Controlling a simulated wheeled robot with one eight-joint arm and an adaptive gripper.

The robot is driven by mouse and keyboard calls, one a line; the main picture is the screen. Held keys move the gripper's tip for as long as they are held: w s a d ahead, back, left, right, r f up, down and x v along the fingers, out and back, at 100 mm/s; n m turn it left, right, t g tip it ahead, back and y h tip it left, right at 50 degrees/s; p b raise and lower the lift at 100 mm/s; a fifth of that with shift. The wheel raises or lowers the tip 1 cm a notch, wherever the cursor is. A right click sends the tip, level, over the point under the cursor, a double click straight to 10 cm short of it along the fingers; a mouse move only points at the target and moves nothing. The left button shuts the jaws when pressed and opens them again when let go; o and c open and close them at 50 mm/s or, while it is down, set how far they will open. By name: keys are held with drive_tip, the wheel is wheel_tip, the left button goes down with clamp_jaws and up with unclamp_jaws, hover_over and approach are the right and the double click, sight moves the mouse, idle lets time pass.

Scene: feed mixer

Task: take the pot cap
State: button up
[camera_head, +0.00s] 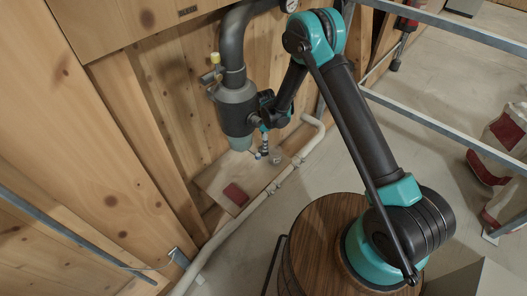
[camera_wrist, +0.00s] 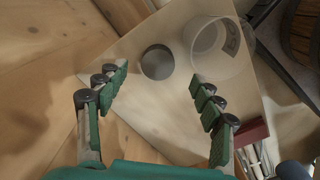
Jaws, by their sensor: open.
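The pot cap, seemingly the flat grey round disc (camera_wrist: 157,62), lies on a pale board (camera_wrist: 125,55) in the wrist view. My gripper (camera_wrist: 160,74) is open, with its green jointed fingers spread to the left and right of the disc. Nothing is held between them. A translucent round pot (camera_wrist: 207,40) stands on the board just right of the disc. In the head view my gripper (camera_head: 264,150) is small, low over the board (camera_head: 215,183), beside the grey mixer pipe. I cannot make out the disc clearly there.
The thick grey pipe (camera_head: 237,103) hangs close left of my gripper. A wooden wall (camera_head: 110,150) stands behind. A pale pipe (camera_head: 235,228) runs along the floor.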

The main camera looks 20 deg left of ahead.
drive_tip(key=shift+a+f, duration=0.15)
drive_tip(key=shift+f, duration=1.2)
drive_tip(key=shift+a+f, duration=0.1)
drive_tip(key=shift+f, duration=1.25)
drive_tip(key=shift+c, duration=0.4)
drive_tip(key=c, duration=1.1)
drive_tip(key=shift+o, duration=0.2)
drive_tip(key=shift+r, duration=0.1)
